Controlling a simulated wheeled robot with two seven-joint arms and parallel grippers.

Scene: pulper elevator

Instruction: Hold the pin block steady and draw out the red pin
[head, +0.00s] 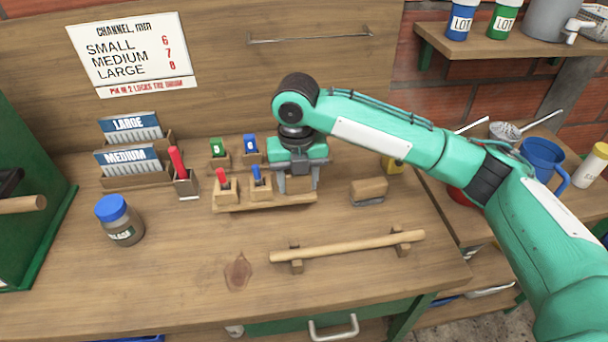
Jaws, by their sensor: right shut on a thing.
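The pin block (238,206) is a low wooden piece on the bench, with small raised wooden blocks on it. The red pin (222,174) stands upright in the left raised block, and a blue pin (257,173) stands in the one beside it. My right gripper (299,187) points down at the right end of the pin block, its fingers apart with wood between them. It is shut on that end, which its fingers and body partly hide. The red pin is clear of the gripper, to its left. My left gripper is not in view.
Green (217,148) and blue (250,144) pieces stand behind the pin block. A holder with a tall red-topped item (178,163) and a blue-lidded jar (120,220) are left. A wooden rail (345,246) lies in front, a brush (368,190) right.

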